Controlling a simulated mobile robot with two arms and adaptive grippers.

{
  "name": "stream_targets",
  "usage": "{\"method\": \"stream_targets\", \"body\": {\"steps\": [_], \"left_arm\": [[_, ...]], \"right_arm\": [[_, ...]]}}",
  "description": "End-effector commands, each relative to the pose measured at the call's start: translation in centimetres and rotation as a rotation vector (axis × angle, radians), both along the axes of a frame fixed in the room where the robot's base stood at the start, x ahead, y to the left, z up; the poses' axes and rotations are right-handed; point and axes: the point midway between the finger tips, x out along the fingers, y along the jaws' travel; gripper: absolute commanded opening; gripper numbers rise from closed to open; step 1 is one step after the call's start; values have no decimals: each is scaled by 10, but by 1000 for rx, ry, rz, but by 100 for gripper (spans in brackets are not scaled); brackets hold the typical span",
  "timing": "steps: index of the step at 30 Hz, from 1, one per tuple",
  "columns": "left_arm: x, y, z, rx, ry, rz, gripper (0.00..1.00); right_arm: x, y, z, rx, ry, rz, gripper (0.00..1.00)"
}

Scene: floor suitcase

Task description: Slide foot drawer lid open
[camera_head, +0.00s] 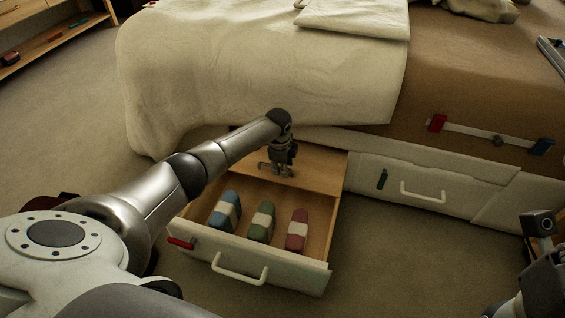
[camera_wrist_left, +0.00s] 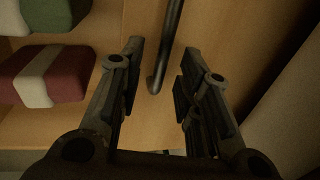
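The foot drawer (camera_head: 285,268) is pulled out from under the bed. Its wooden lid (camera_head: 318,170) covers the back part; the front part is uncovered, showing a blue, a green and a red bundle, each with a pale band. In the left wrist view a dark bar handle (camera_wrist_left: 170,48) stands on the wooden lid (camera_wrist_left: 215,40). My left gripper (camera_head: 277,167) is over the lid. In the left wrist view its fingers (camera_wrist_left: 162,66) are apart, one on each side of the bar, with gaps visible. My right gripper (camera_head: 540,240) is partly visible at the right edge; its fingers are unclear.
A closed drawer front (camera_head: 420,180) with a white handle lies right of the open drawer. A rail with red and blue ends (camera_head: 490,137) is on the bed's side. A wooden shelf (camera_head: 50,40) stands at upper left.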

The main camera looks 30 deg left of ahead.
Motion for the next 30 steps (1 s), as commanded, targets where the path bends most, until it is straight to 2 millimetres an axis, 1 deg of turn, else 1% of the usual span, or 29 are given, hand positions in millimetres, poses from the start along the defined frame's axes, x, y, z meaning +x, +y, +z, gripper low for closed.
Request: {"method": "stream_targets", "body": {"steps": [5, 8, 14, 15, 21, 25, 30], "left_arm": [[-1, 0, 11, 0, -2, 0, 32], [-4, 0, 24, 0, -3, -1, 32], [-11, -2, 60, 1, -5, -1, 32], [-12, -2, 69, 1, -5, -1, 32], [-19, -5, 101, 0, -2, -1, 32], [-22, -5, 113, 0, -1, 0, 32], [-23, -5, 117, 0, 0, 1, 32]], "right_arm": [[0, 0, 0, 1, -2, 0, 35], [0, 0, 1, 1, -3, 0, 35], [0, 0, 1, 2, -3, 0, 35], [0, 0, 1, 2, -3, 0, 35], [0, 0, 1, 2, -4, 0, 35], [0, 0, 1, 2, -4, 0, 35], [0, 0, 1, 2, -4, 0, 35]]}}
